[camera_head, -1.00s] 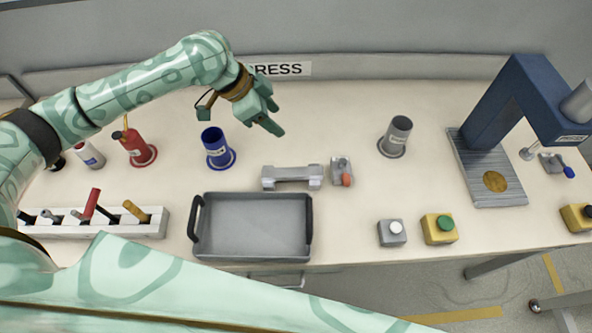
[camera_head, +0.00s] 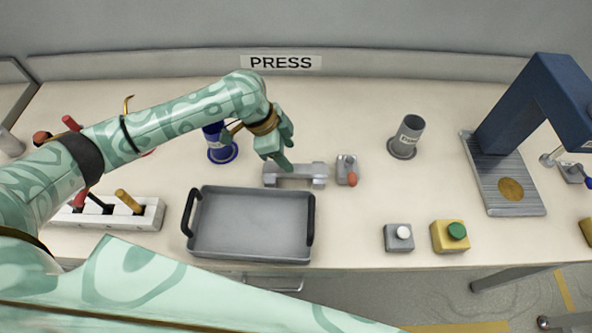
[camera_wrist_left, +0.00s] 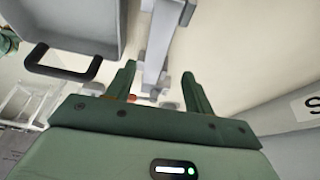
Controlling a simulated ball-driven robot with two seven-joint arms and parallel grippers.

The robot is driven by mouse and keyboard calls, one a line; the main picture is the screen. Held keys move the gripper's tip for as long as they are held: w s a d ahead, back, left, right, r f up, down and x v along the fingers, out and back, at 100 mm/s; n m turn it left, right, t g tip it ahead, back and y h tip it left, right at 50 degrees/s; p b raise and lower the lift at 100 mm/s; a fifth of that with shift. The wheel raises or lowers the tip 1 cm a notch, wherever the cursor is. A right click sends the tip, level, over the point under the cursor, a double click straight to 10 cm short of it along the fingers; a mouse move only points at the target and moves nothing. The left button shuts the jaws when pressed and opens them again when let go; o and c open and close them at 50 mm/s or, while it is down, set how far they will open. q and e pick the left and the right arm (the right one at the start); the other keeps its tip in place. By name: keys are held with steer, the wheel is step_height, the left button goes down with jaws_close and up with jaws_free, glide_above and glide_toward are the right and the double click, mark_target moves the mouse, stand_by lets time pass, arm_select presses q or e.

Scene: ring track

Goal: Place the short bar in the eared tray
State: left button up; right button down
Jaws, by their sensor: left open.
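The eared tray (camera_head: 252,250) is a shallow grey tray with a dark handle at each side, empty, near the table's front edge. A short grey bar-like piece with blocky ends (camera_head: 297,172), which looks like the short bar, lies just behind the tray. In the left wrist view this piece (camera_wrist_left: 157,45) runs lengthwise ahead of the fingers, and a corner of the tray (camera_wrist_left: 85,45) shows at left. My left gripper (camera_head: 283,160) is open, above the piece's left part and hiding some of it. Its two fingers (camera_wrist_left: 160,78) are spread with nothing held. My right gripper is not seen.
A grey clamp with an orange tip (camera_head: 347,171) stands right beside the piece. A blue cup (camera_head: 219,150) stands behind my left arm, a grey cup (camera_head: 407,137) farther right. Button boxes (camera_head: 398,238) and a blue press (camera_head: 515,110) are at right. A tool rack (camera_head: 150,214) is left.

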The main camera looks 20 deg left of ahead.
mark_target(296, 171)
arm_select(q)
steer(key=x, duration=0.1)
steer(key=b+x, duration=0.1)
steer(key=x, duration=0.1)
steer(key=b+x, duration=0.1)
steer(key=x, duration=0.1)
steer(key=shift+s+f, duration=0.15)
steer(key=shift+s, duration=0.2)
steer(key=shift+c, duration=1)
jaws_close()
